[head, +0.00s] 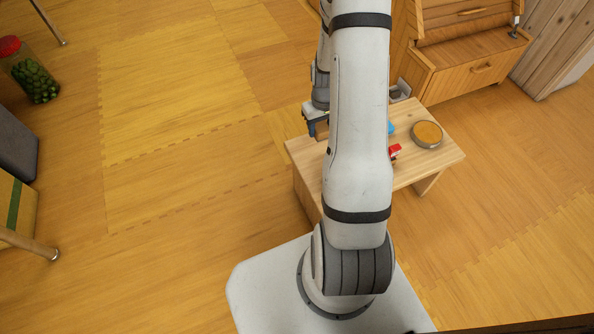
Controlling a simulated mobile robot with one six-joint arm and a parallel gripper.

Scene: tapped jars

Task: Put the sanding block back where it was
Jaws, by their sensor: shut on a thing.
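My gripper (318,127) is over the left part of a small wooden table (434,167), partly hidden behind my arm. It is shut on a small brown thing (322,134), which looks like the sanding block. Only a little of this thing shows below the fingers. I cannot tell whether it touches the table top or hangs just above it.
On the table's right part are a round tin with an orange-brown top (427,133), a red object (395,151) and a blue object (391,128). My arm hides the table's middle. A wooden cabinet (468,75) stands behind. A red-lidded jar (33,75) is at far left.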

